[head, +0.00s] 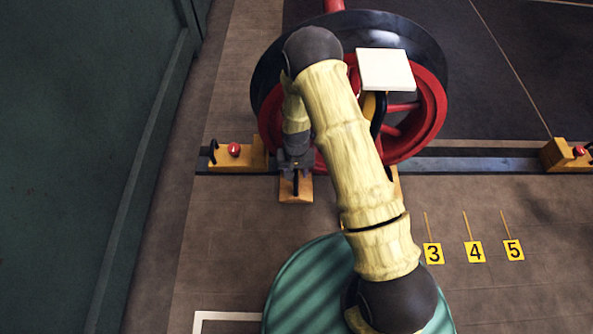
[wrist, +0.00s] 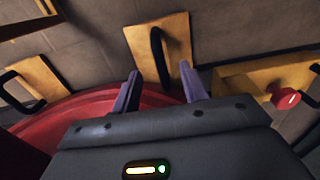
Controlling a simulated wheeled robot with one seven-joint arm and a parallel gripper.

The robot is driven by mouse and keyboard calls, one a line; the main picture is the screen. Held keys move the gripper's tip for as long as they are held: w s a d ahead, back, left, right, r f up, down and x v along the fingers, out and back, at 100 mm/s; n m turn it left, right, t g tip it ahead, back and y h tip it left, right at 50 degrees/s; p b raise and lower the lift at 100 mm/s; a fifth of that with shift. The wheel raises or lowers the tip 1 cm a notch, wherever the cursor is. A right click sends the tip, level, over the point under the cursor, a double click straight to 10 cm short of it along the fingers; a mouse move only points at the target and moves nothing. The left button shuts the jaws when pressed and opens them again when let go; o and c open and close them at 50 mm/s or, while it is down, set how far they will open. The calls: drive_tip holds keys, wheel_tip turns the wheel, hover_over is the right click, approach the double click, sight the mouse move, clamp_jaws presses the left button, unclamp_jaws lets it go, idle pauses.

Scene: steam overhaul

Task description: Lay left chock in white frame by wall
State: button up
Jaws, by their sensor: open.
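The left chock (head: 296,190) is a wooden wedge with a black handle, on the floor at the near side of the red wheel. In the wrist view the left chock (wrist: 178,38) lies straight ahead, its handle's lower end showing between the fingers. My gripper (head: 294,174) is open just above it; its two fingers (wrist: 162,84) are apart and hold nothing. Whether they flank the handle in depth, I cannot tell. The white frame (head: 198,322) is a painted outline on the floor at the lower left, near the green wall, partly cut off by the picture edge.
The big red wheel (head: 437,105) with a dark rim stands on a rail (head: 480,165). A second chock (wrist: 30,78) lies to the right, mostly behind my arm in the head view. Yellow blocks with red buttons (head: 234,150) flank the wheel. The floor toward the green wall (head: 90,120) is clear.

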sight(295, 179)
drive_tip(key=shift+f+b, duration=0.9)
drive_tip(key=shift+f, duration=1.75)
clamp_jaws()
drive_tip(key=shift+a+r, duration=0.1)
drive_tip(key=shift+a, duration=0.1)
drive_tip(key=shift+w+a+r+p, duration=0.1)
drive_tip(key=shift+a+p, duration=0.15)
drive_tip(key=shift+a, duration=0.6)
drive_tip(key=shift+w+a+r+p, duration=0.1)
drive_tip(key=shift+a+p, duration=0.15)
drive_tip(key=shift+a, duration=0.6)
drive_tip(key=shift+s+a, duration=0.15)
drive_tip(key=shift+a, duration=0.25)
drive_tip(key=shift+s, duration=0.1)
